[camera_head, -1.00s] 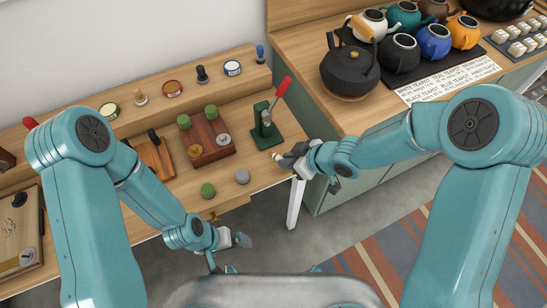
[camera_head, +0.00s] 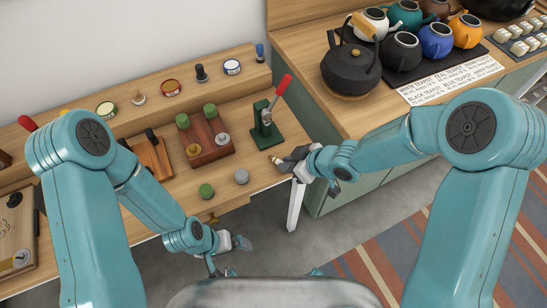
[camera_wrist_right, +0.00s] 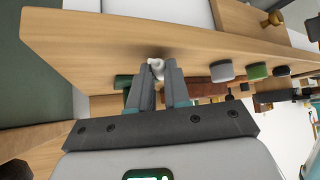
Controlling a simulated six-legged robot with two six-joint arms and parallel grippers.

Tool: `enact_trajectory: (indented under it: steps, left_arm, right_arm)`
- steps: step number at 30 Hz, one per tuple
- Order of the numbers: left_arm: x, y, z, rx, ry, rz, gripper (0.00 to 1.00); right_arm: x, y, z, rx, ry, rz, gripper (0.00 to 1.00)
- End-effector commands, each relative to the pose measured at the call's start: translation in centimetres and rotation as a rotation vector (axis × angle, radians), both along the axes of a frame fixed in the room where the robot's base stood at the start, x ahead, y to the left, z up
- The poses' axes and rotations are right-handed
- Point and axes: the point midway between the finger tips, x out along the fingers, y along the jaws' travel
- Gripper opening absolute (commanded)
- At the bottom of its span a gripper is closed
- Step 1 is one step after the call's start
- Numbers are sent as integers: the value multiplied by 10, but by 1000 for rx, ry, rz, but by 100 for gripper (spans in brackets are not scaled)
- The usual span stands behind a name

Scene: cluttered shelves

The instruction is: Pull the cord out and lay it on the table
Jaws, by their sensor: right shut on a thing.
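My right gripper (camera_head: 283,161) is at the right front edge of the wooden workbench (camera_head: 262,183), in front of the green press. In the right wrist view its fingers (camera_wrist_right: 157,80) are closed on a small whitish thing (camera_wrist_right: 156,67) at the bench edge. A pale tip of it (camera_head: 272,159) shows at the fingers in the head view. I cannot tell whether this is the cord's end; no length of cord is clearly visible. My left gripper (camera_head: 241,243) hangs over the floor in front of the bench, apart from everything; its jaws are too small to read.
A green press (camera_head: 264,128) with a red lever stands behind my right gripper. A wooden block with green and grey knobs (camera_head: 207,139), a loose green knob (camera_head: 206,190) and a grey one (camera_head: 241,176) are to its left. Teapots, including a black one (camera_head: 350,68), crowd the right counter.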

Motion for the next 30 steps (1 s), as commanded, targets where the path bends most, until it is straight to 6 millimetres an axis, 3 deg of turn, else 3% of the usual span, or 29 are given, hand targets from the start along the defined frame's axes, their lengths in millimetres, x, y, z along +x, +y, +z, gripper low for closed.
enact_trajectory:
  steps: [1,3,4,12,16,30]
  left_arm:
    - [0,0,0,0,0,0,100]
    - [0,0,0,0,0,0,100]
    - [0,0,0,0,0,0,100]
    - [0,0,1,0,0,0,100]
    - [0,0,6,0,0,0,100]
    - [0,0,66,0,0,0,100]
  right_arm:
    - [0,0,0,0,0,0,20]
    - [0,0,0,0,0,0,43]
    - [0,0,0,0,0,0,46]
    - [0,0,1,0,0,0,46]
    - [-3,-6,11,0,-2,-3,46]
    - [-49,-71,100,0,-1,-4,46]
